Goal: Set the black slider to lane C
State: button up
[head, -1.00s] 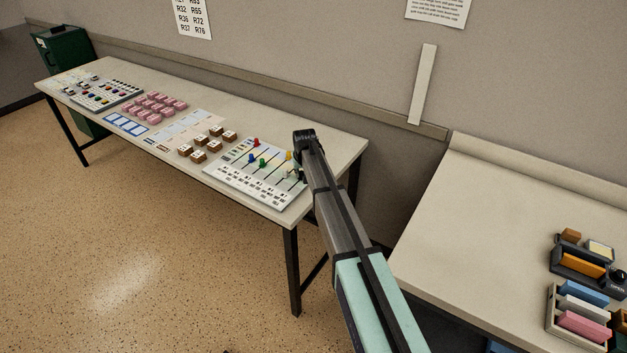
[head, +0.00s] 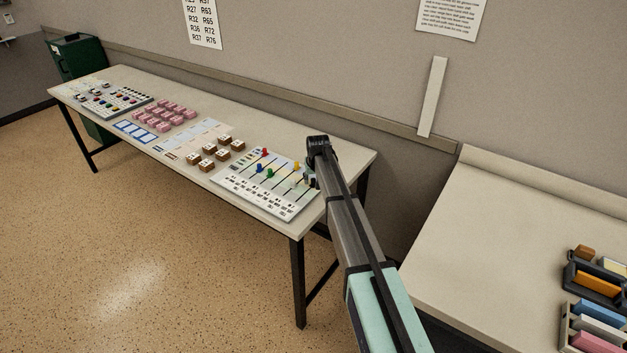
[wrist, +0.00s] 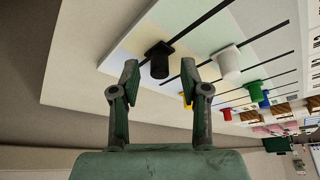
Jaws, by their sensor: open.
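The black slider (wrist: 158,60) is a dark knob on a slot of the white slider board (head: 262,203). In the wrist view it stands just beyond and between the two fingertips of my gripper (wrist: 160,76). The fingers are open and a gap shows around the knob; I cannot tell any contact. The white slider (wrist: 228,63) is on the neighbouring slot, to the right of the right finger. Lane letters are too small to read, so I cannot tell which lane the black slider is at. In the head view my arm partly hides the board's right end.
A yellow knob (wrist: 183,98) shows partly behind the right finger; green (wrist: 253,88), blue (wrist: 264,101) and red (wrist: 227,114) knobs are farther right. Brown blocks (head: 222,154) lie left of the board. The table's (head: 345,160) right end is bare.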

jog(key=v, duration=1.1)
jog(key=shift+s, duration=0.1)
jog(key=s+d+f+g, duration=0.2)
jog(key=s+f, duration=1.1)
jog(key=s, duration=1)
jog(key=s+d+f+g, duration=0.3)
jog(key=s+f, duration=1.1)
jog(key=s, duration=1)
jog(key=s+d+f+m+g, duration=0.1)
jog(key=s+f+g, duration=0.5)
jog(key=s+f, duration=0.8)
jog(key=s+d, duration=0.1)
jog(key=s, duration=0.8)
jog(key=shift+s+d, duration=0.3)
jog(key=shift+s, duration=0.05)
